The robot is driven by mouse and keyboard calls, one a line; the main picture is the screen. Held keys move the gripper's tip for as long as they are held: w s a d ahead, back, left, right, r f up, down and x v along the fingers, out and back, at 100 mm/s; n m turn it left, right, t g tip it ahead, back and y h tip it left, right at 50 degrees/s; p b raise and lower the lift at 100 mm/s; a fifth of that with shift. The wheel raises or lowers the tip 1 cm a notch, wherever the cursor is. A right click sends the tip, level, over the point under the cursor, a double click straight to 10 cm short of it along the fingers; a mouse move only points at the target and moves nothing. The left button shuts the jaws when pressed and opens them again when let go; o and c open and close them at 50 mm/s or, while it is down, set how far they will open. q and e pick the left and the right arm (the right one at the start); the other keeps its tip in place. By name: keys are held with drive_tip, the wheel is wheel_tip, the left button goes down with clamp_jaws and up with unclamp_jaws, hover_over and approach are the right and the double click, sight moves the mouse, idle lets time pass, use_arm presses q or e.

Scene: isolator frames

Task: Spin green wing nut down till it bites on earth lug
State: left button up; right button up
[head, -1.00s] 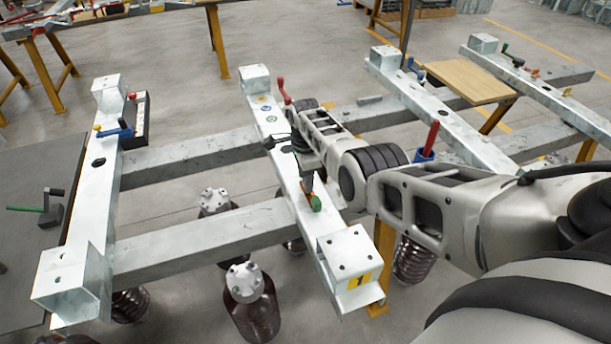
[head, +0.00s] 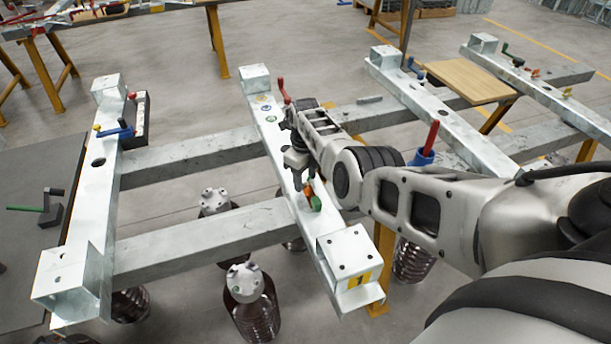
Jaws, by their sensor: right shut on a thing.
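The green wing nut (head: 315,201) is small and sits on the galvanised beam (head: 272,135), a little behind the beam's near end block. A small orange-brown part shows right beside it. My right gripper (head: 309,184) comes down from above and is shut on the green wing nut. The fingers are small and partly hidden by the wrist. The earth lug is too small and covered for me to tell it apart, and I cannot tell whether the nut touches it. My left gripper is not in view.
A red lever (head: 282,88) stands on the same beam behind my wrist. A blue holder with a red handle (head: 425,150) is on the right. Brown insulators (head: 252,305) stand below the frame. The near end block (head: 349,253) bears a yellow label.

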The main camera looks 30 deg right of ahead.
drive_tip(key=shift+w+r+m, duration=0.15)
drive_tip(key=shift+r+m, duration=0.05)
drive_tip(key=shift+m, duration=0.7)
drive_tip(key=shift+f+m+b, duration=0.1)
drive_tip(key=shift+m+b, duration=0.35)
drive_tip(key=shift+m, duration=0.55)
drive_tip(key=shift+f+m+b, duration=0.25)
drive_tip(key=shift+m+b, duration=0.65)
drive_tip(key=shift+b, duration=0.3)
drive_tip(key=m+b, duration=0.1)
drive_tip(key=b, duration=0.2)
drive_tip(key=shift+f, duration=0.15)
drive_tip(key=m+b, duration=0.1)
drive_tip(key=b, duration=0.3)
drive_tip(key=shift+m, duration=0.3)
drive_tip(key=m+b, duration=0.1)
drive_tip(key=b, duration=0.3)
drive_tip(key=shift+b, duration=0.35)
drive_tip(key=shift+r+m+b, duration=0.3)
drive_tip(key=shift+m+b, duration=0.1)
drive_tip(key=shift+b, duration=0.85)
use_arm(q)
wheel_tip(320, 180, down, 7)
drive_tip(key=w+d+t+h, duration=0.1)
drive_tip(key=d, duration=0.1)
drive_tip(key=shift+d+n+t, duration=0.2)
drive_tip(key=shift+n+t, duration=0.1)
use_arm(e)
drive_tip(key=shift+r, duration=0.1)
